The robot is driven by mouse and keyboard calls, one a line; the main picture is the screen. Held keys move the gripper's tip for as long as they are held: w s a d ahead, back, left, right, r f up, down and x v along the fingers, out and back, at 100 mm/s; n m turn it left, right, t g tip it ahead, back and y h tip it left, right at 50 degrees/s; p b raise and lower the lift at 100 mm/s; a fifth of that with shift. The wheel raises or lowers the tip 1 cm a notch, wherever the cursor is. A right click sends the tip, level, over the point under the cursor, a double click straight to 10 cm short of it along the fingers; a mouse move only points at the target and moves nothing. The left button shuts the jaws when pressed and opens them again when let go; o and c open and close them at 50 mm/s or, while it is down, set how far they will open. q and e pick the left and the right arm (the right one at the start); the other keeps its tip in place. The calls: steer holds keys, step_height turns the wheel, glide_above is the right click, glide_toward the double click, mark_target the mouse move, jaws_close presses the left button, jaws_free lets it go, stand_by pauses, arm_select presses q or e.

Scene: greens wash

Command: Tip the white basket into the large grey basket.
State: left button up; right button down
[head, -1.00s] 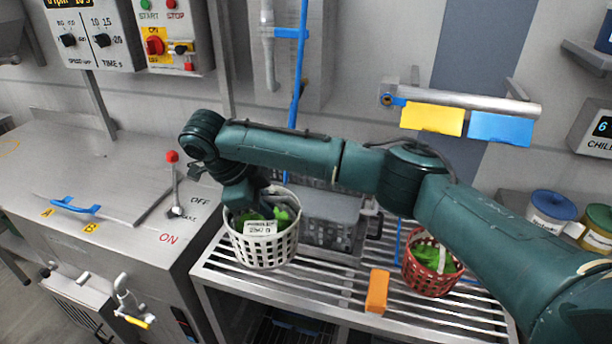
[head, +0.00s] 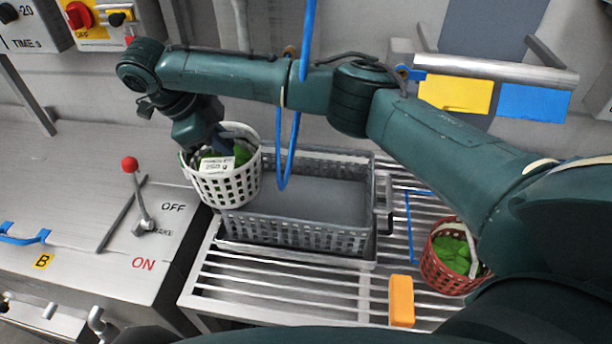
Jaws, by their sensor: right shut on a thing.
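The white basket (head: 228,190) holds green leaves and has a small label on its side. My right gripper (head: 217,143) is shut on it from above, with its fingers partly hidden at the rim. The white basket looks slightly tilted and overlaps the left end of the large grey basket (head: 300,233) in the head view. I cannot tell exactly how far it is above that rim. The grey basket stands on the slatted rack, and the inside that shows is plain grey with no leaves. My left gripper is not in view.
A red basket (head: 437,274) of greens and an orange block (head: 401,300) are on the rack (head: 285,283) at the right. A blue hose (head: 294,140) hangs over the grey basket. A red-knobbed lever (head: 141,200) stands on the steel machine at the left.

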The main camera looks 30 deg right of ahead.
mark_target(246, 134)
steer(key=shift+r, duration=0.1)
stand_by(0.3)
steer(key=shift+s+d+f+t+y, duration=0.15)
steer(key=shift+s+d+t+y, duration=0.2)
steer(key=shift+d+y, duration=0.35)
steer(key=shift+s+d+f+t+y, duration=0.1)
steer(key=shift+s+d+t+y, duration=0.2)
steer(key=shift+d+y, duration=0.35)
steer(key=shift+s+d+f+t+y, duration=0.15)
steer(key=shift+s+d+t+y, duration=0.15)
steer(key=shift+d+y, duration=0.4)
steer(key=shift+s+d+f+m+t+y, duration=0.2)
steer(key=shift+s+d+t+y, duration=0.2)
steer(key=shift+d+y, duration=0.5)
steer(key=shift+s+d+f+m+t+y, duration=0.15)
steer(key=shift+s+d+t+y, duration=0.25)
steer(key=shift+d+y, duration=0.55)
steer(key=shift+s+d+f+m+t+y, duration=0.15)
steer(key=shift+s+d+t+y, duration=0.25)
steer(key=shift+d+y, duration=0.5)
steer(key=shift+f, duration=0.1)
steer(key=shift+d+y, duration=0.2)
steer(key=shift+y, duration=0.3)
steer(key=shift+s+d+r+t+y, duration=0.25)
steer(key=shift+d+r+t+y, duration=0.15)
steer(key=shift+y, duration=0.2)
